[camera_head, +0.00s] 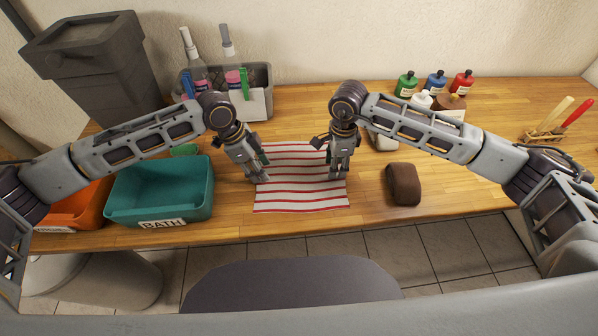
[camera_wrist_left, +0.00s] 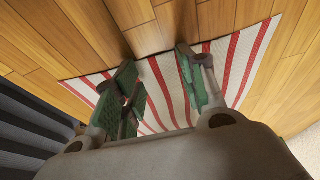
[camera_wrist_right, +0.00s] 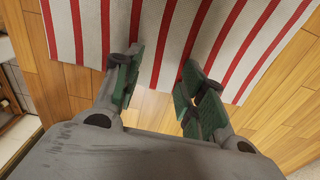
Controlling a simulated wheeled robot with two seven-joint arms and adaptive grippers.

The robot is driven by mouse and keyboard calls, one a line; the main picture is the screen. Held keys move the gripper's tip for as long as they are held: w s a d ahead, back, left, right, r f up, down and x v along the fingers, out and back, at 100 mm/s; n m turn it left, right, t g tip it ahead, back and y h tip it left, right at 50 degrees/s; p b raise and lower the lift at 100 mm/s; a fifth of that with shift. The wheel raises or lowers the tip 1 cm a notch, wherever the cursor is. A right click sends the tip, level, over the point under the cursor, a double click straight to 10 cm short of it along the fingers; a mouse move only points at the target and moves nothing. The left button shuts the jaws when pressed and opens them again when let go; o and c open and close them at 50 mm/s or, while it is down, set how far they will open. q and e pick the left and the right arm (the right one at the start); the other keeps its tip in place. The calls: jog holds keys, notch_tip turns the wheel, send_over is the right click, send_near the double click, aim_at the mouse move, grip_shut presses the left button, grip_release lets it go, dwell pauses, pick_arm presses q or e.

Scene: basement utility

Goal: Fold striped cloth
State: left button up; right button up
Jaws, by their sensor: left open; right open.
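The red-and-white striped cloth (camera_head: 301,190) lies flat and spread out on the wooden table, near its front edge. My left gripper (camera_head: 258,178) is open at the cloth's left edge in the head view. In the left wrist view its green-padded fingers (camera_wrist_left: 160,98) are apart over the cloth (camera_wrist_left: 240,65), with bare wood beyond. My right gripper (camera_head: 338,174) is open over the cloth's right side. In the right wrist view its fingers (camera_wrist_right: 158,90) are apart above the stripes of the cloth (camera_wrist_right: 165,30). Neither gripper visibly holds any cloth. Whether the fingertips touch it is unclear.
A teal bin (camera_head: 160,192) labelled BATH and an orange bin (camera_head: 75,210) stand at the left. A brown block-like object (camera_head: 403,185) lies right of the cloth. A grey caddy (camera_head: 258,95) with bottles and several paint bottles (camera_head: 436,82) stand behind. A chair (camera_head: 290,285) is in front.

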pick_arm(q)
jog(key=shift+f, duration=0.1)
pick_arm(e)
jog(key=shift+f, duration=0.25)
dwell(0.5)
pick_arm(q)
jog(key=shift+s, duration=0.1)
jog(key=c, duration=0.5)
pick_arm(e)
jog(key=shift+s, duration=0.1)
jog(key=c, duration=0.5)
pick_arm(q)
jog(key=shift+f, duration=0.1)
grip_shut()
pick_arm(e)
grip_shut()
jog(key=shift+f, duration=0.1)
pick_arm(q)
jog(key=shift+r, duration=0.25)
pick_arm(e)
jog(key=shift+r, duration=0.25)
